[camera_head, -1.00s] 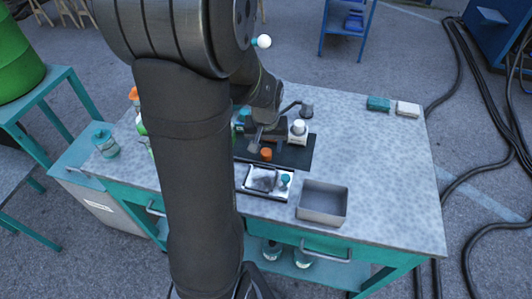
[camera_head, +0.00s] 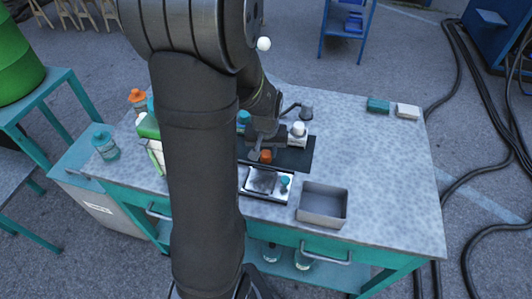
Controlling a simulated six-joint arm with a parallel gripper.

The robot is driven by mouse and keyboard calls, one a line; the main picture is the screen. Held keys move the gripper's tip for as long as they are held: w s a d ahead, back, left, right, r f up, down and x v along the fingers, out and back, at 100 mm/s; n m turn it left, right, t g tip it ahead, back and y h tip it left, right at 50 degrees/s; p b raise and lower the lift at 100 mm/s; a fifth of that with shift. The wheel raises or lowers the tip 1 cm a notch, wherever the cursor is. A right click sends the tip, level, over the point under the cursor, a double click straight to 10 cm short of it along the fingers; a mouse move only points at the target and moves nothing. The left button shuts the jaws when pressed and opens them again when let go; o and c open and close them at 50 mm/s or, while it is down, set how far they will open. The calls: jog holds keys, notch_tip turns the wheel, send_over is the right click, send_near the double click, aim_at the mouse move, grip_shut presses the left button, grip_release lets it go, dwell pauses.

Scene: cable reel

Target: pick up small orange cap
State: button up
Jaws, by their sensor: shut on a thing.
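The small orange cap (camera_head: 266,156) is at the front part of the black mat (camera_head: 297,158), just behind the small tray with a dark pad. My gripper (camera_head: 259,151) is down at the cap and shut on it. The fingers are small in this view and partly hidden by my wrist. I cannot tell whether the cap touches the mat. My arm crosses the left half of the picture and hides part of the bench.
A white-capped item (camera_head: 298,131) stands right of my gripper. The small tray (camera_head: 247,193) and an open grey bin (camera_head: 323,220) lie in front. A green block (camera_head: 378,105) and a white block (camera_head: 407,111) lie at the back right. The bench's right side is clear.

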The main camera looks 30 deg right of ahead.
jog(key=shift+r, duration=0.1)
notch_tip(320, 180, up, 4)
jog(key=shift+f, duration=0.1)
jog(key=s+d+r, duration=0.4)
jog(key=s+r, duration=0.3)
jog(key=s, duration=0.4)
notch_tip(320, 180, up, 3)
send_over(266, 152)
jog(key=w+d, duration=0.6)
jog(key=shift+s+a+f, duration=0.1)
jog(key=shift+a+f, duration=0.05)
jog(key=shift+f, duration=2.05)
jog(key=shift+s+a+f, duration=0.1)
jog(key=shift+f, duration=2.05)
